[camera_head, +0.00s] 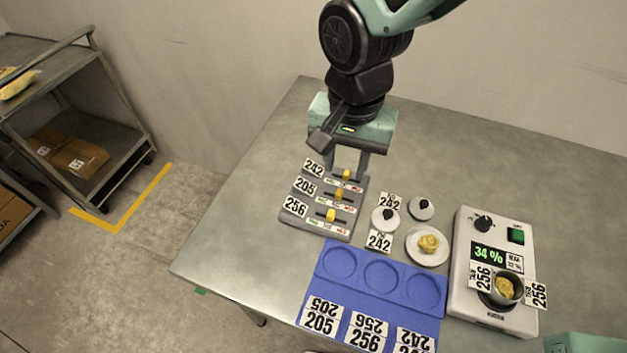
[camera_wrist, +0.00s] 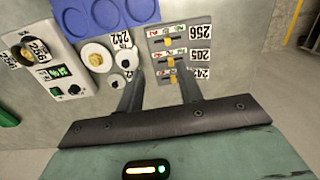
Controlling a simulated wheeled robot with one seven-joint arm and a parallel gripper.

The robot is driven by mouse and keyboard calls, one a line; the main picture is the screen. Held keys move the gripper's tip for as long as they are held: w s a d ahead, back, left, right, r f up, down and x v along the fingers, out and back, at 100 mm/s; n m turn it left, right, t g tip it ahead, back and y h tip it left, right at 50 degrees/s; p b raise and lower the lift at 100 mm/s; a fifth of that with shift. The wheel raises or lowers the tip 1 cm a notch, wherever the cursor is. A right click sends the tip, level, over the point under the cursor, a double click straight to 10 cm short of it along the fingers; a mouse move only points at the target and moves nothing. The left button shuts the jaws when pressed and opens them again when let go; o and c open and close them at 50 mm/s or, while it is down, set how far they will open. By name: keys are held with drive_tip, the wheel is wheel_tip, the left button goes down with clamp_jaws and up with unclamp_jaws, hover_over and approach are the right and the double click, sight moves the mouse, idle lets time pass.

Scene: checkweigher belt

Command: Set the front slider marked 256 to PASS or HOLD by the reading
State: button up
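The slider panel (camera_head: 297,217) has three rows marked 242, 205 and 256, each with a yellow knob. The 256 row is at the front; its knob (camera_head: 331,215) stands near the middle of its slot, with a green label at left and a red one at right. It also shows in the wrist view (camera_wrist: 168,42). The meter (camera_head: 465,290) shows 34 % in green, with a smaller limit line beside it that I cannot read surely. A cup (camera_head: 505,289) with yellow contents sits on it between 256 tags. My gripper (camera_head: 348,177) is open and empty, above the panel's 242 end.
A blue tray (camera_head: 312,285) with empty recesses and tags 205, 256 and 242 lies in front of the panel. To the right are a white dish (camera_head: 413,256) with a yellow piece and two small knobbed lids (camera_head: 380,224) near 242 tags. The table left of the panel is clear.

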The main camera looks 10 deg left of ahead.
sight(331, 214)
drive_tip(key=f+p, duration=0.1)
drive_tip(key=f, duration=0.5)
drive_tip(key=a+f+p, duration=0.1)
drive_tip(key=f, duration=0.5)
drive_tip(key=w+f+p, duration=0.1)
drive_tip(key=f+p, duration=0.1)
drive_tip(key=f, duration=0.4)
drive_tip(key=shift+w+a, duration=0.1)
drive_tip(key=shift+a, duration=0.25)
